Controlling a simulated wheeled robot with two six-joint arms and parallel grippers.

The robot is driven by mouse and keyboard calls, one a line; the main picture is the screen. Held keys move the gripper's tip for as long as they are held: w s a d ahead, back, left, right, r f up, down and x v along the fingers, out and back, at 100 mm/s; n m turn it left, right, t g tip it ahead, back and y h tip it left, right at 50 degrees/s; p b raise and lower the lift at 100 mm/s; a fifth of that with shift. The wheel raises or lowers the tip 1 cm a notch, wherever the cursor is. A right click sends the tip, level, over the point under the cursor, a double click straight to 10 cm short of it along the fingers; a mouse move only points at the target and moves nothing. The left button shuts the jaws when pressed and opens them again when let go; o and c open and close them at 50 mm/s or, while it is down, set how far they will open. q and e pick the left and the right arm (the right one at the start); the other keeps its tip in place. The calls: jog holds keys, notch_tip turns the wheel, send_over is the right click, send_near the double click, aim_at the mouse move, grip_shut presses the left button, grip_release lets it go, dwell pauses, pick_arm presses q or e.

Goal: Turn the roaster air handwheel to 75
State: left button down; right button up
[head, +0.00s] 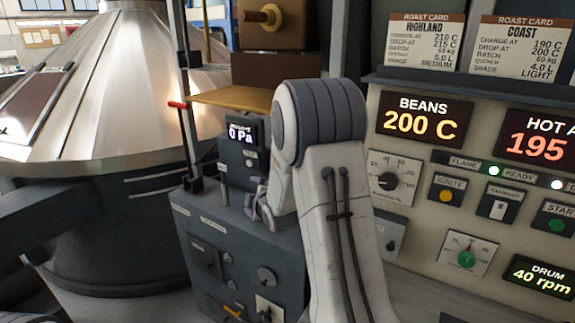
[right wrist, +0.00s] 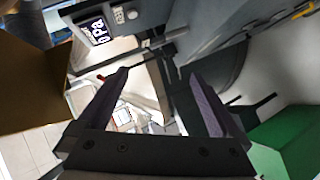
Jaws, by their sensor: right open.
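I cannot make out a roaster air handwheel with certainty in either view. In the head view a black dial knob (head: 389,181) with a numbered scale sits on the cream panel under the BEANS display, its label too small to read. My right gripper (right wrist: 160,75) is open in the right wrist view, with nothing between its fingers. In the head view my right arm covers the middle, and its gripper (head: 265,207) is partly hidden, in front of the grey box with the 0 Pa display (head: 242,132). That display also shows in the wrist view (right wrist: 96,29). My left gripper is not in view.
A dark cabinet (head: 222,250) with small knobs and levers stands below the 0 Pa box. A red-tipped lever (head: 179,105) juts out at left. The large metal cone (head: 110,85) fills the left. A green surface (right wrist: 288,140) lies at the wrist view's lower right.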

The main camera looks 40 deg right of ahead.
jog(key=s+d+r+n+t+h, duration=0.1)
jog(key=s+d+n+t+h, duration=0.2)
jog(key=d, duration=1.3)
jog(key=shift+m+h, duration=0.6)
jog(key=shift+h, duration=0.1)
jog(key=p+x, duration=0.2)
jog(key=x, duration=0.2)
jog(key=p+x, duration=0.2)
jog(key=x, duration=0.3)
jog(key=shift+a+r, duration=0.15)
jog(key=shift+r, duration=0.1)
jog(key=shift+w+d+f+p, duration=0.1)
jog(key=shift+w+d+p, duration=0.25)
jog(key=shift+w, duration=0.3)
